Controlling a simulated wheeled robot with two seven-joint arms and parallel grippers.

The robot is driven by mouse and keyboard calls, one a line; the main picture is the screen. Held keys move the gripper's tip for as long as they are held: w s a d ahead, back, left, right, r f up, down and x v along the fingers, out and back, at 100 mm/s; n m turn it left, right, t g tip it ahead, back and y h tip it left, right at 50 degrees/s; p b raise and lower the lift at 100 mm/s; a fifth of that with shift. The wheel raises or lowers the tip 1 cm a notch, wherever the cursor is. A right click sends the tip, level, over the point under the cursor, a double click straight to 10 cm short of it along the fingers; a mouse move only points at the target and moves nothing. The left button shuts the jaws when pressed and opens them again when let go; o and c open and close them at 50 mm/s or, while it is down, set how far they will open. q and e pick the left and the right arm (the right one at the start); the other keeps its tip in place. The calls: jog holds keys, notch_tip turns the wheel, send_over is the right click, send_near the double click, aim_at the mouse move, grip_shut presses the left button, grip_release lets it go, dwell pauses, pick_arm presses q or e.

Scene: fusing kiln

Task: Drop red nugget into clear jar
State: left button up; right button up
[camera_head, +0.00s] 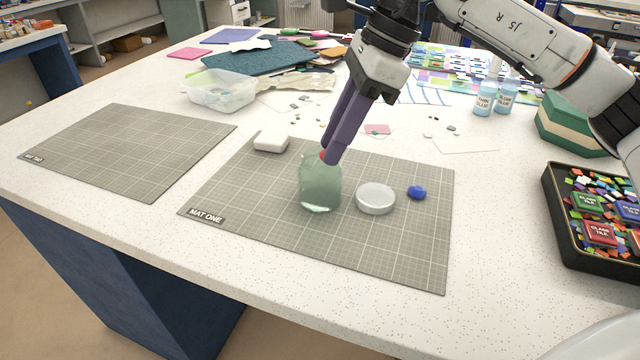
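A clear greenish jar (320,186) stands upright on the grey mat labelled MAT ONE (260,222). My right gripper (329,156) reaches down from the upper right, with its purple fingers at the jar's mouth. A small bit of the red nugget (322,155) shows at the fingertips, which look closed on it. The fingers hide most of the nugget, and I cannot tell how far it is inside the rim. A round pale lid (375,198) lies flat on the mat, right of the jar. My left gripper is not in view.
A blue nugget (416,192) lies right of the lid. A white block (271,141) sits behind the jar at left. MAT TWO (125,150) is empty. A black tray of glass tiles (562,235) and glue bottles (484,99) stand at right. A plastic tub (219,91) is behind.

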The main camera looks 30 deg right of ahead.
jog(key=o, duration=0.5)
jog(key=v, duration=1)
jog(key=shift+r+p, duration=0.2)
jog(key=shift+p, duration=0.1)
jog(key=shift+s+f, duration=0.1)
